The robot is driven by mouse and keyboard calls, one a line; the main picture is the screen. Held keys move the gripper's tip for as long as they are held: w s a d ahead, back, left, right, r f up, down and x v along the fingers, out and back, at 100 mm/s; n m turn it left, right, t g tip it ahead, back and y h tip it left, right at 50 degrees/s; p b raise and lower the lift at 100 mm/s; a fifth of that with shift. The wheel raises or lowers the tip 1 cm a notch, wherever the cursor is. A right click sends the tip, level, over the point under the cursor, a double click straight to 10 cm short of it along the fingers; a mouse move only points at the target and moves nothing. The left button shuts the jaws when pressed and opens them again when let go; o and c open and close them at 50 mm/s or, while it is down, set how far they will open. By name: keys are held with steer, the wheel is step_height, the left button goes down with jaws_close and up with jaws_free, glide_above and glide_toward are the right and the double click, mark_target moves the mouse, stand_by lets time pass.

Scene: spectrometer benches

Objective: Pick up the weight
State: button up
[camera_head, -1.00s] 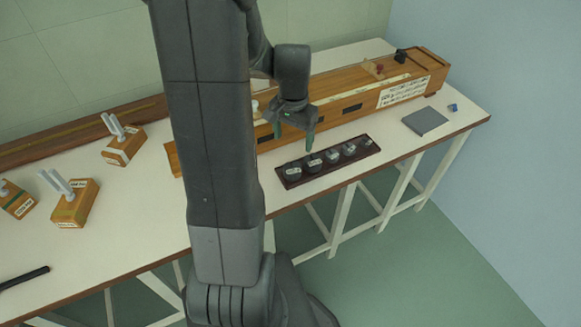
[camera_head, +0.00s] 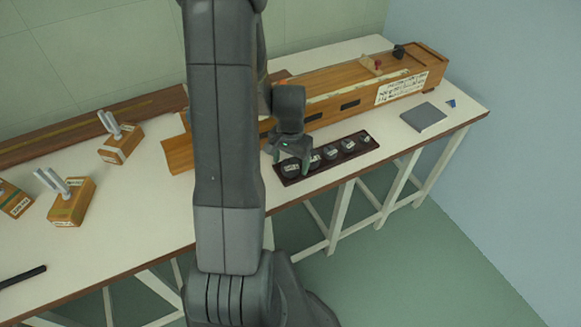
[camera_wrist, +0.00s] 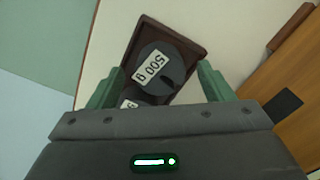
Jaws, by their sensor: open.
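Several dark round weights sit in a row in a dark brown tray (camera_head: 325,157) on the white bench. The largest weight (camera_head: 291,169) is at the tray's left end. In the wrist view it is a dark disc labelled 500 g (camera_wrist: 158,68), with a second labelled weight (camera_wrist: 128,102) partly hidden below it by my gripper's body. My gripper (camera_head: 292,158) is open above the tray's left end. In the wrist view its green fingers (camera_wrist: 157,88) stand apart, on either side of the 500 g weight. Nothing is held between them.
A long wooden instrument box (camera_head: 350,98) lies just behind the tray. A grey slab (camera_head: 424,117) and a small blue object (camera_head: 451,103) lie at right. Wooden blocks with pale prongs (camera_head: 72,203) stand at left. The bench's front edge is close.

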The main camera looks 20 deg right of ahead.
steer(key=shift+c, duration=0.2)
steer(key=c, duration=1.4)
steer(key=shift+r, duration=0.15)
